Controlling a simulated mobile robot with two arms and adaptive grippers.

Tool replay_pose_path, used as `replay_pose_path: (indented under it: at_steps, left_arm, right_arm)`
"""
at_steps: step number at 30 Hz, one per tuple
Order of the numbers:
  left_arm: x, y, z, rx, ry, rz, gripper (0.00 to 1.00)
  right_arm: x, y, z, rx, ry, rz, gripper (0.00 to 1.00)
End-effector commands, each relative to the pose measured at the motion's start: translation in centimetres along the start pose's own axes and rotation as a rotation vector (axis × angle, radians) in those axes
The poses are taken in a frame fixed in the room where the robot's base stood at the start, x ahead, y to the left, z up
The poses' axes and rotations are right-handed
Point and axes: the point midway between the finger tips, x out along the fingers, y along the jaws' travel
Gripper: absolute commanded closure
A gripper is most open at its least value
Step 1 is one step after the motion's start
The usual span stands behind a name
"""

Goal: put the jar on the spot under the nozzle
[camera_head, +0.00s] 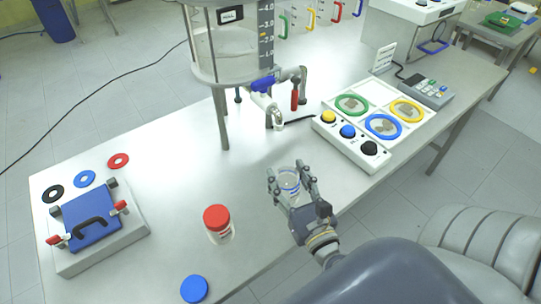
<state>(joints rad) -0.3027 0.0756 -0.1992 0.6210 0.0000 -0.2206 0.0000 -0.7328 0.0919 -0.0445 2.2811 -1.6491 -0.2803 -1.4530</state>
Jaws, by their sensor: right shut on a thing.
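My right gripper (292,188) is shut on a clear open jar (289,180), with a finger on each side of it. The jar looks roughly upright, near the table's front edge; I cannot tell whether it touches the table. The nozzle (277,121) sticks out at the foot of the large glass reactor (232,50), behind and slightly left of the jar, with bare table between them. No marked spot shows clearly under the nozzle. My left gripper is not in view.
A red-lidded jar (217,223) and a blue lid (194,289) stand left of my right gripper. A button panel (349,144) with coloured rings lies to the right. A blue-lidded box (92,220) and several flat rings are at the far left. The reactor's metal leg (221,118) stands left of the nozzle.

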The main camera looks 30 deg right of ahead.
Motion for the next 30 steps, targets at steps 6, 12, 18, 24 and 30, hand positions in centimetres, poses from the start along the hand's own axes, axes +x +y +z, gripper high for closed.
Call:
replay_pose_path:
  at_steps: [6, 12, 18, 24, 30]
  left_arm:
    - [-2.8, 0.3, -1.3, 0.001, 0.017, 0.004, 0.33]
    - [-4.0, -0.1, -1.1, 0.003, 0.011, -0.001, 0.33]
    - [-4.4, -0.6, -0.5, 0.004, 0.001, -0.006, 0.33]
    - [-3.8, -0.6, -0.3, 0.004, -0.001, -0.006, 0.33]
    - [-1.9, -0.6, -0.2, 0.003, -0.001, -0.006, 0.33]
  right_arm:
    - [4.9, -1.1, 0.2, -0.002, -0.004, 0.000, 0.80]
    - [9.3, -2.2, -0.4, -0.001, -0.004, 0.000, 0.80]
    - [12.6, -3.0, -1.0, 0.000, -0.002, 0.001, 0.80]
    - [13.3, -3.2, -2.1, -0.001, 0.000, 0.001, 0.80]
    - [13.3, -3.2, -4.5, -0.002, 0.000, 0.002, 0.80]
